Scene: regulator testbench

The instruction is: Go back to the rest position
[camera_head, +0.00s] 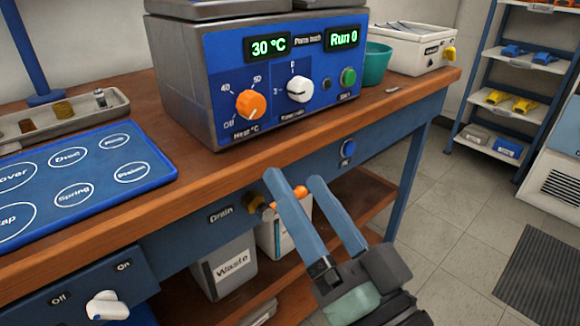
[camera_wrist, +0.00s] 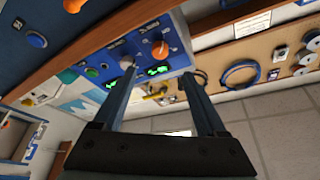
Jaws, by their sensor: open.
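My gripper (camera_head: 292,184) is open and empty in the head view, with its two blue fingers apart in front of the bench's front edge. The wrist view also shows my gripper (camera_wrist: 168,84) with nothing between its fingers. Behind it on the bench stands the blue and grey regulator unit (camera_head: 262,85). Its displays read 30 °C and Run 0. It has an orange heat knob (camera_head: 250,104), a white knob (camera_head: 299,89) and a green button (camera_head: 348,77). The unit also shows in the wrist view (camera_wrist: 105,80).
The wooden bench (camera_head: 185,140) carries a blue labelled mat (camera_head: 95,160), a metal tray (camera_head: 80,112), a teal cup (camera_head: 376,64) and a white box (camera_head: 410,50). A Waste bin (camera_head: 232,265) stands on the lower shelf. A shelf rack (camera_head: 490,95) stands at right; the floor (camera_head: 445,215) between is clear.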

